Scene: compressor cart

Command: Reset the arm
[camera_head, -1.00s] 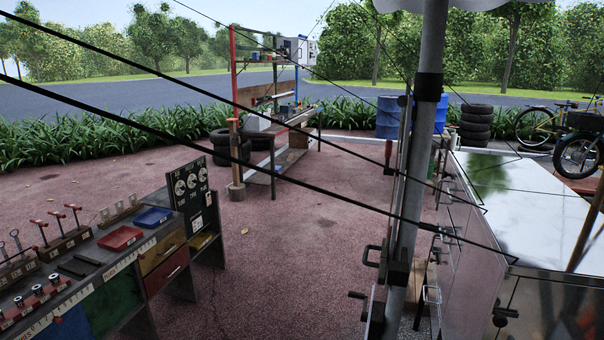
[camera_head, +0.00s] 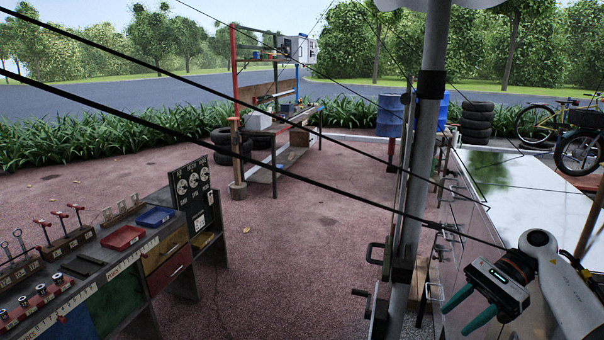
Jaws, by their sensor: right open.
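My right gripper (camera_head: 468,312) shows at the lower right, with two teal fingers spread apart and nothing between them. It is in front of the metal cabinet with the shiny white top (camera_head: 515,190). Part of my white right arm reaches in behind it from the lower right edge. My left gripper is not in view.
A grey pole (camera_head: 421,130) stands right of centre, with dark cables crossing the view. A workbench (camera_head: 165,248) with a red tray (camera_head: 122,237) and a blue tray (camera_head: 155,216) is at the left. A shelf rack (camera_head: 235,75) stands farther back. The reddish ground (camera_head: 300,240) between is clear.

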